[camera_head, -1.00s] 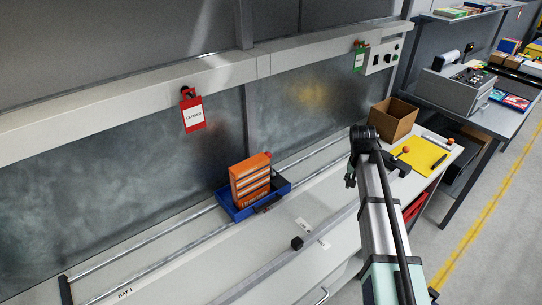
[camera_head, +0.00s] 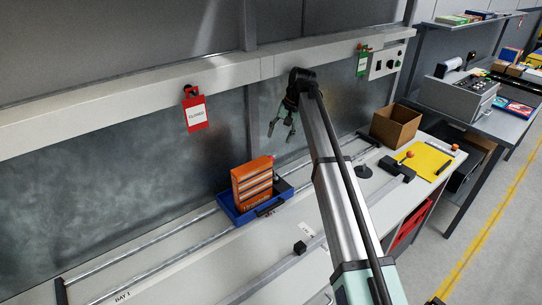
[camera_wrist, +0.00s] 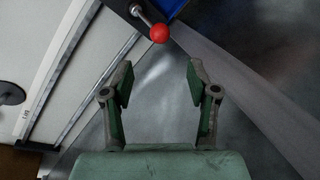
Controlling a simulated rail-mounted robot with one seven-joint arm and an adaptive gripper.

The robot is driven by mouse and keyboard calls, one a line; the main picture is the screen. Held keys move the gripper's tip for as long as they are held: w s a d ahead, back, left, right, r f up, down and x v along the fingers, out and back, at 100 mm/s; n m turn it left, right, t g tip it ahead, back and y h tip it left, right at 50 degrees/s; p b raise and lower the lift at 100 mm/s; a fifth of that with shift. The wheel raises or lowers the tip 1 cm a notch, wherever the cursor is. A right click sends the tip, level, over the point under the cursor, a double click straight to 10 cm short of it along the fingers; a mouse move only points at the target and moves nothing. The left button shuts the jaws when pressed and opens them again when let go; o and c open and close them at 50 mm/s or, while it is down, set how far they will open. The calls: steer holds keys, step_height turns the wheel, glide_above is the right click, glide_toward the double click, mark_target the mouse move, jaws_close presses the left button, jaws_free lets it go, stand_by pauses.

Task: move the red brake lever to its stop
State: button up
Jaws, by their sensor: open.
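The red brake lever shows in the wrist view as a red ball knob (camera_wrist: 159,33) on a short metal rod, beside a blue edge at the top. In the head view a small red spot at the orange box's upper right corner may be the knob; I cannot tell. The blue tray (camera_head: 232,213) sits on the rails and holds an upright orange box (camera_head: 252,184). My gripper (camera_head: 283,122) is open and empty, raised above and right of the tray. In the wrist view the gap between its fingers (camera_wrist: 158,85) is empty, and the knob lies beyond the fingertips, apart from them.
Rails (camera_head: 160,262) run along the bench before a grey panel. A red CLOSED tag (camera_head: 195,110) hangs from the beam above. To the right are a dark disc (camera_head: 363,171), an orange-knobbed lever (camera_head: 410,154), a cardboard box (camera_head: 396,127) and a yellow sheet (camera_head: 427,160).

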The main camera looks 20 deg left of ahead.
mark_target(271, 157)
steer(key=p+x, duration=0.2)
steer(key=x, duration=0.9)
steer(key=shift+a+f, duration=0.1)
jaws_close()
